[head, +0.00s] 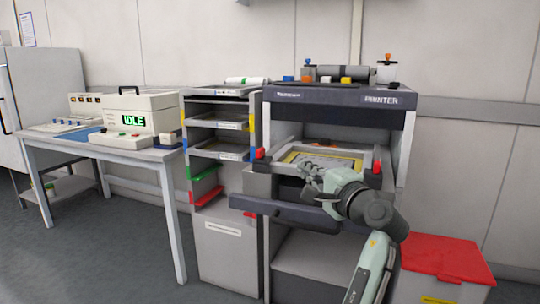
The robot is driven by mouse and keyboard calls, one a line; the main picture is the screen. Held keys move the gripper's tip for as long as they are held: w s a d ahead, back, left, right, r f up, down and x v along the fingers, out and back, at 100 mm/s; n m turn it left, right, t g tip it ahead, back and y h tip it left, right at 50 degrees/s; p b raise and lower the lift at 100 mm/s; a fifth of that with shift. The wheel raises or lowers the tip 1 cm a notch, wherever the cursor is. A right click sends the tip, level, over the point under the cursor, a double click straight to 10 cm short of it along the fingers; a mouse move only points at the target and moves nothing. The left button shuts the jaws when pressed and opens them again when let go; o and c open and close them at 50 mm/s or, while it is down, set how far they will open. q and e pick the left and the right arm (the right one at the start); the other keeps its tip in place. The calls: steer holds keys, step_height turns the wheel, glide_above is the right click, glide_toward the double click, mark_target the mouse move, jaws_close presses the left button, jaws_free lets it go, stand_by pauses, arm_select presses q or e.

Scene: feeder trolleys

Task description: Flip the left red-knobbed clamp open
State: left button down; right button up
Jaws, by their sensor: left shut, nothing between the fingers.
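The left red-knobbed clamp (260,154) is at the left front corner of the printer's open bay. A second red-knobbed clamp (376,167) is at the right side. Between them a light frame with a yellow inner edge (294,157) lies in the bay. My left gripper (307,181) is shut and empty, over the front of the frame, to the right of the left clamp and apart from it. My left arm hides part of the printer's front and the frame's near right part. The clamp's lever position is too small to tell. My right gripper is not in view.
The printer (350,98) has a dark hood above the bay and a dark front bar (265,208) below it. A shelf trolley (225,235) stands close on the left, then a table (75,152) with an IDLE display box (150,115). A red-lidded bin (445,258) stands at right.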

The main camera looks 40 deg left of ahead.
mark_target(258, 153)
arm_select(q)
steer(key=s+a+p+x, duration=0.1)
steer(key=s+x, duration=0.1)
steer(key=x, duration=1.1)
steer(key=shift+s+a, duration=0.25)
steer(key=shift+s, duration=0.05)
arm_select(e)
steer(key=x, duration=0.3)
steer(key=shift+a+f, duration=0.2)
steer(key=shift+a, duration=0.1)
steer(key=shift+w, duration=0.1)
arm_select(q)
steer(key=a+p, duration=0.1)
steer(key=s+a+p, duration=0.1)
steer(key=a, duration=0.1)
steer(key=shift+a, duration=0.25)
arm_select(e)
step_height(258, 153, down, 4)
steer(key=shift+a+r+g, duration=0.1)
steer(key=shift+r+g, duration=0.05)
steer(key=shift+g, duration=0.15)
